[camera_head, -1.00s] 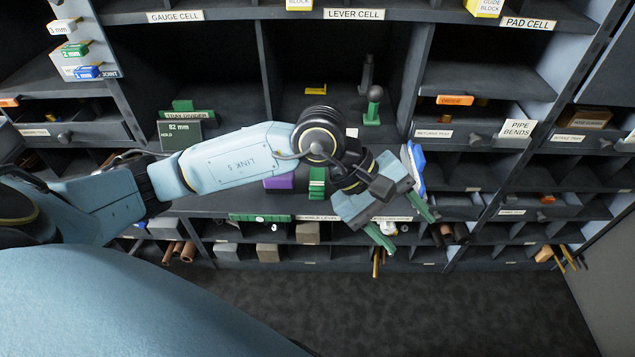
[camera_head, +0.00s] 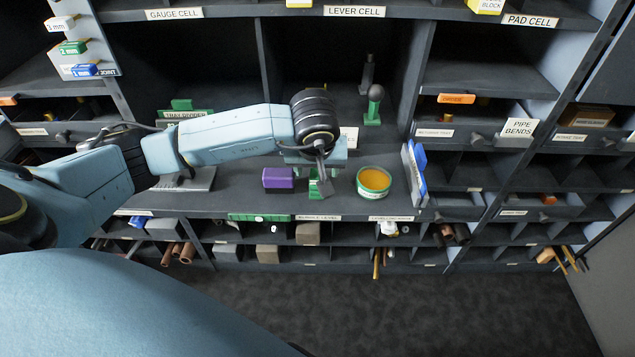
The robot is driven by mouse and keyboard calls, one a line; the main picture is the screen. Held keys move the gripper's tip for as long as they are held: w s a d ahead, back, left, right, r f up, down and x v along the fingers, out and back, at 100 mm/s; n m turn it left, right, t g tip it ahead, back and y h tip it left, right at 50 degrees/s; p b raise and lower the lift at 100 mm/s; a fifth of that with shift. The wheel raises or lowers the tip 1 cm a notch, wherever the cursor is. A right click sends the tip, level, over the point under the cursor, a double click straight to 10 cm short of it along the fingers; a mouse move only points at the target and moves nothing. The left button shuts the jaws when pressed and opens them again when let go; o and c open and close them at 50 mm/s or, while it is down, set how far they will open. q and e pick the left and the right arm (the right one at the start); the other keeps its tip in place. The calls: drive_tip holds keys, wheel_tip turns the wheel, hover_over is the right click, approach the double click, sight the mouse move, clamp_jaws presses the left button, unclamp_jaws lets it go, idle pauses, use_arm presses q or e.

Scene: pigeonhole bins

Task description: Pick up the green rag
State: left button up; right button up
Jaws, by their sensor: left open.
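No cloth that is plainly a green rag can be told apart. A flat green strip (camera_head: 259,217) lies at the shelf's front edge, and I cannot tell if it is cloth. A small green object (camera_head: 315,189) is on the shelf, partly hidden by my left gripper. My left gripper (camera_head: 320,184) is open over that shelf, right of a purple block (camera_head: 278,179); its fingers are hard to make out against the green object, and contact cannot be told. My right gripper is not in view.
A green tin with orange contents (camera_head: 374,182) stands just right of the gripper. Blue-and-white upright pieces (camera_head: 415,172) stand farther right. Small bins with pipes and blocks run below the shelf edge.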

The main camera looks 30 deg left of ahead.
sight(317, 176)
use_arm(q)
drive_tip(key=shift+b+x, duration=0.3)
drive_tip(key=shift+x, duration=2.4)
drive_tip(key=c, duration=1)
wheel_tip(317, 176, up, 10)
drive_tip(key=shift+r+p, duration=0.1)
drive_tip(key=shift+p, duration=0.45)
drive_tip(key=shift+c, duration=0.3)
